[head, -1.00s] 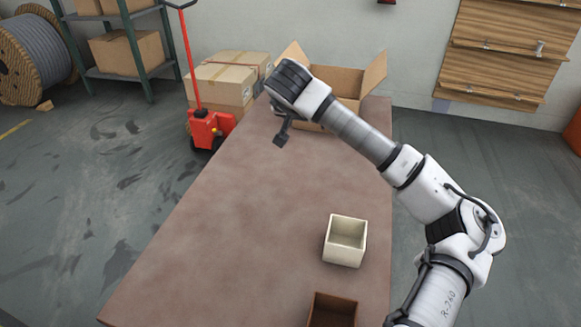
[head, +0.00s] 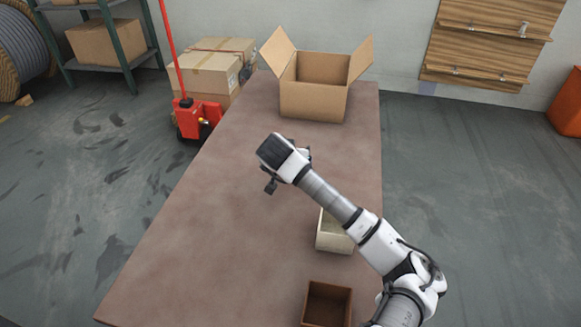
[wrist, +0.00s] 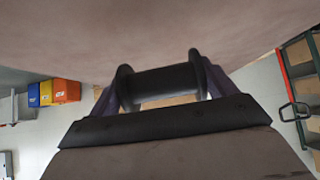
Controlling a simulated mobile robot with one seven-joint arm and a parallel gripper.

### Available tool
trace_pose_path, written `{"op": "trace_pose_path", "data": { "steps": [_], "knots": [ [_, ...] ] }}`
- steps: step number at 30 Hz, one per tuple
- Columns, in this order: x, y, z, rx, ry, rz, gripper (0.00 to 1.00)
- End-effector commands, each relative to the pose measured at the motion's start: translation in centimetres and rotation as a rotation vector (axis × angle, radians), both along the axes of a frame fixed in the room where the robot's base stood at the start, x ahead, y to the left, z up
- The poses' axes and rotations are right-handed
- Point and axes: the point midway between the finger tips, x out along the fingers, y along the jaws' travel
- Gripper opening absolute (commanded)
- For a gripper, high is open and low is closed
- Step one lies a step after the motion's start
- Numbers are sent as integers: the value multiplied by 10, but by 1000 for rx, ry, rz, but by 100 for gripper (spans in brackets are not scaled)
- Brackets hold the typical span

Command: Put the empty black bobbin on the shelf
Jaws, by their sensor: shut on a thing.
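A black bobbin (wrist: 165,82) with a bare core and two flanges shows in the wrist view. It lies crosswise between the two fingers of my gripper (wrist: 160,92), which is shut on it. In the head view my gripper (head: 272,180) is over the middle of the brown table, and the bobbin cannot be made out there. A wooden wall shelf (head: 485,50) with narrow ledges hangs at the upper right, well away from my gripper. A green metal rack (head: 122,40) with boxes stands at the upper left.
On the table (head: 200,235) are an open cardboard box (head: 312,102) at the far end, a cream bin (head: 332,240) partly behind my arm, and a brown bin (head: 327,303) at the near edge. A red pallet truck (head: 190,115) with cartons stands left.

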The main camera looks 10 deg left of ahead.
Motion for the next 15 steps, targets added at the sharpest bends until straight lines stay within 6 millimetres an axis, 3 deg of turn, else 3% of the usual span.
{"op": "trace_pose_path", "data": {
  "steps": [15],
  "knots": [
    [0,0,-46,1,-1,1,57]
  ]
}}
